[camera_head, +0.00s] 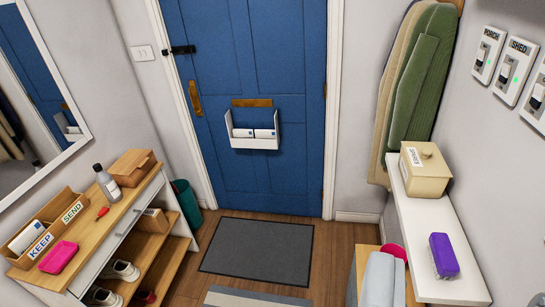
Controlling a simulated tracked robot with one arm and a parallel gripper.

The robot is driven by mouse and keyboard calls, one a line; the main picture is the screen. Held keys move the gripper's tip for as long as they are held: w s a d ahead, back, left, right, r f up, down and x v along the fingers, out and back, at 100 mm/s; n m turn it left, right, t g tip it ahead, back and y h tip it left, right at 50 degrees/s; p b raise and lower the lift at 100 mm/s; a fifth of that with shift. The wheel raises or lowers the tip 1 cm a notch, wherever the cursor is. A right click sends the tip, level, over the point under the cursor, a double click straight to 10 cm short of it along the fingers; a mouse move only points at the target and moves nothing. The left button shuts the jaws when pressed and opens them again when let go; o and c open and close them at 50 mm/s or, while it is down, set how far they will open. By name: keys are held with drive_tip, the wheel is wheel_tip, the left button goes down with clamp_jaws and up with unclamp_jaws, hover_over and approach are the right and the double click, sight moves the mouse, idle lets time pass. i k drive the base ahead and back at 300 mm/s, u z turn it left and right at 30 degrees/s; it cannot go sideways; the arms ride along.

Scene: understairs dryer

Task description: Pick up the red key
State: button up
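A small red item (102,212), which looks like the red key, lies on the wooden top of the shoe cabinet (134,196) at the left. It is too small to make out its exact shape. It lies between the SEND part of the wooden box (66,213) and a grey bottle (107,184). Nothing covers it. My gripper does not show in this view.
A pink item (58,257) and a wooden box (132,167) share the cabinet top. A blue door (245,80) stands ahead behind a dark mat (258,251). A white shelf (432,235) at the right holds a cream box (424,168) and a purple pack (443,256).

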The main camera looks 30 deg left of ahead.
sight(104, 210)
drive_tip(key=u, duration=0.2)
drive_tip(key=i, duration=1.3)
drive_tip(key=u, duration=0.9)
drive_tip(key=i, duration=1.05)
drive_tip(key=u, duration=1.3)
drive_tip(key=i, duration=0.9)
drive_tip(key=u, duration=0.4)
